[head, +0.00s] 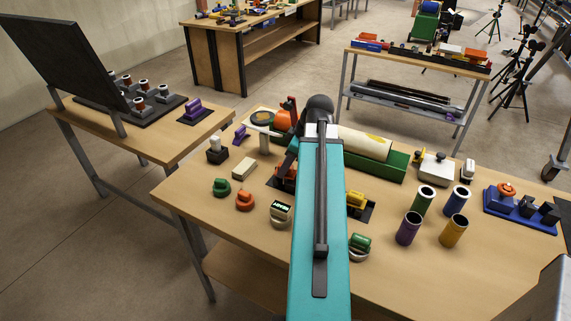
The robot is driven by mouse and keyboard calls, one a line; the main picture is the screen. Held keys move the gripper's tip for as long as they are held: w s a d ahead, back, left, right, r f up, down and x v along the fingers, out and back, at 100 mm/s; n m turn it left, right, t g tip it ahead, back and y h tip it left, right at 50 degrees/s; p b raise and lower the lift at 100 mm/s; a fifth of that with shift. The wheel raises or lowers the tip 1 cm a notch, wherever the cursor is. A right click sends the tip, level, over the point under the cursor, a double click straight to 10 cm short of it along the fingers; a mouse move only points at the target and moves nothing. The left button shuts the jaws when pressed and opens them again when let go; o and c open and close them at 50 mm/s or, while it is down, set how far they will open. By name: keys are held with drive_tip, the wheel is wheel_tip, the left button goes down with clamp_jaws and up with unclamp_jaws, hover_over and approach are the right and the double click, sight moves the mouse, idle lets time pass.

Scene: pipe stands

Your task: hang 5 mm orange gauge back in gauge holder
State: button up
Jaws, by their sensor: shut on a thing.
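My teal arm covers the middle of the bench in the head view, and its dark joint rises at the far end. My gripper's fingers are hidden behind the arm, so whatever is between them does not show. A low black base (368,214) lies partly under the arm, with a red-orange piece (286,173) on its left part and a yellow piece (357,199) on its right. I cannot tell whether this is the gauge holder. The 5 mm orange gauge cannot be made out for sure. A small orange knob-like piece (245,201) stands on the bench left of the arm.
Close by are a green piece (221,187), a dial block (280,213) and a green-topped piece (360,244). Several upright tubes (408,228) stand right of the arm. A pale pipe (363,142) in a green cradle lies behind. The bench's front left is clear.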

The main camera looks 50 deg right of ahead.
drive_tip(key=shift+f, duration=0.65)
drive_tip(key=o, duration=1.6)
drive_tip(key=shift+o, duration=0.2)
drive_tip(key=shift+r+p, duration=2.05)
drive_tip(key=shift+r, duration=1.45)
